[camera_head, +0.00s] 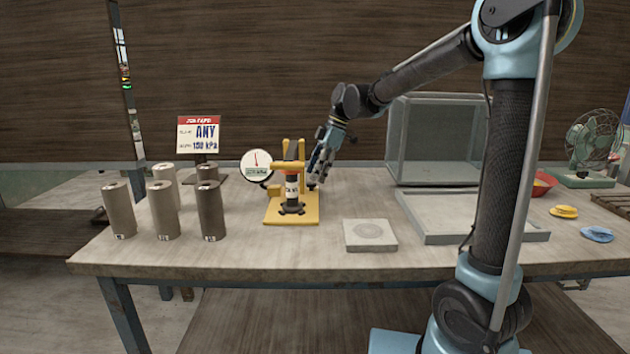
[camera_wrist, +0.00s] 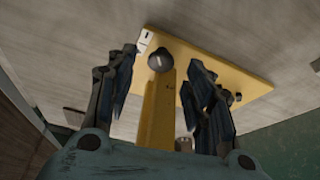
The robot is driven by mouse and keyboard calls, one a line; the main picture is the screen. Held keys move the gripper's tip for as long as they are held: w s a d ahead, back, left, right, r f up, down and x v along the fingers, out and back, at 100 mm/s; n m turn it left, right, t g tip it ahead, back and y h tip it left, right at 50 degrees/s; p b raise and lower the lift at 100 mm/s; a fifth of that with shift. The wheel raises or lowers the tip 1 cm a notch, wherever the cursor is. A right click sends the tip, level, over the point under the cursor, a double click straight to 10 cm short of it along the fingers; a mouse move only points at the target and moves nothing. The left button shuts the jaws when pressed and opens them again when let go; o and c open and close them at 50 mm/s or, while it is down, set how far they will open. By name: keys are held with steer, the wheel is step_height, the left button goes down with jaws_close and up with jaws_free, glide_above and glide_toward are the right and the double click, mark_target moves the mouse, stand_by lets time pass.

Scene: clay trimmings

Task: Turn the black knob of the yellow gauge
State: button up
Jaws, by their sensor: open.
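The yellow gauge (camera_head: 278,208) stands on the table, a yellow frame on a flat yellow base with a round white dial (camera_head: 257,163) at its left. In the wrist view its yellow post and plate (camera_wrist: 225,70) lie below my gripper. The black knob (camera_wrist: 160,61) shows in the wrist view, round with a white mark, between and beyond my fingertips. A dark cylinder with a white label (camera_head: 292,188) stands in the frame. My gripper (camera_head: 318,172) is at the right side of the gauge. In the wrist view my gripper (camera_wrist: 165,65) is open, its fingers either side of the yellow post, apparently holding nothing.
Several grey-brown cylinders (camera_head: 120,210) stand at the left, before a red and white job card (camera_head: 199,134). A grey square block (camera_head: 369,235) lies right of the gauge. A clear box (camera_head: 435,140) and grey tray (camera_head: 475,228) are further right. The table front is clear.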

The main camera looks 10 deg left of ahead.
mark_target(312, 183)
steer(key=shift+x, duration=1.5)
steer(key=c, duration=1.1)
steer(key=shift+w+n+g, duration=0.1)
steer(key=shift+n+g, duration=0.3)
steer(key=shift+n, duration=0.7)
steer(key=o, duration=1.1)
